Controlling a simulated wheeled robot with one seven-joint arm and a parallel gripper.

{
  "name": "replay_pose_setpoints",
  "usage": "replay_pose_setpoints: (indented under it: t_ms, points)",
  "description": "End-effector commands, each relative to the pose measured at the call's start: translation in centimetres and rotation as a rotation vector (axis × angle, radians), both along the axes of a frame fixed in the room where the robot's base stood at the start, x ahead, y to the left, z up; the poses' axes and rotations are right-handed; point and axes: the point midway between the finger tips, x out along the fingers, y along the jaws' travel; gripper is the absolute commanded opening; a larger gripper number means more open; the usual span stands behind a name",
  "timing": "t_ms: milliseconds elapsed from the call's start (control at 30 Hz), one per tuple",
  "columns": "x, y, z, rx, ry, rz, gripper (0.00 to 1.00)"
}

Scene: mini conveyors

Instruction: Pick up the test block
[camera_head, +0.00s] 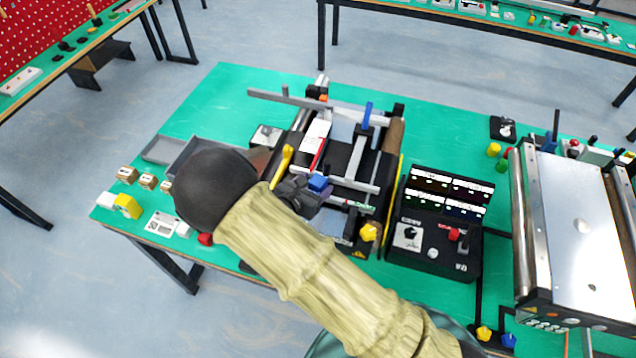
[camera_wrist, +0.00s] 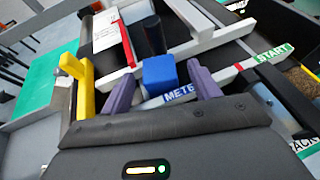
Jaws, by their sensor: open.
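A small blue block (camera_wrist: 159,73) sits on the mini conveyor, just beyond and between my gripper's two purple fingers in the wrist view. It also shows in the head view (camera_head: 319,184), just past the gripper. No label marks it as the test block. My gripper (camera_wrist: 162,72) is open, with a finger on either side of the blue block; I cannot tell whether they touch it. In the head view my gripper (camera_head: 298,192) is over the conveyor, partly hidden by my arm. A white block with a red strip (camera_wrist: 113,40) lies farther back on the belt.
White rails cross the conveyor, one with a METE label (camera_wrist: 178,96) and a green START label (camera_wrist: 273,53). A yellow post (camera_wrist: 80,82) stands close left of the gripper. A black control panel (camera_head: 437,220) is on the right. Bare green table (camera_head: 222,95) shows at the back left.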

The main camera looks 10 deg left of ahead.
Motion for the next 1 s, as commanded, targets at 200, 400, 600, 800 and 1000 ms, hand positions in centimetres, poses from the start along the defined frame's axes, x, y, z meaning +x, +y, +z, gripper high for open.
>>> replay_pose_setpoints:
  t_ms: [200,400,600,800,1000]
  points:
    - [0.0,0.0,0.0,0.0,0.0,0.0,0.42]
    - [0.0,0.0,0.0,0.0,0.0,0.0,0.13]
    - [0.0,0.0,0.1,0.0,0.0,0.0,0.13]
    - [0.0,0.0,0.6,0.002,-0.002,-0.001,0.13]
    - [0.0,0.1,2.2,0.005,-0.002,-0.001,0.13]
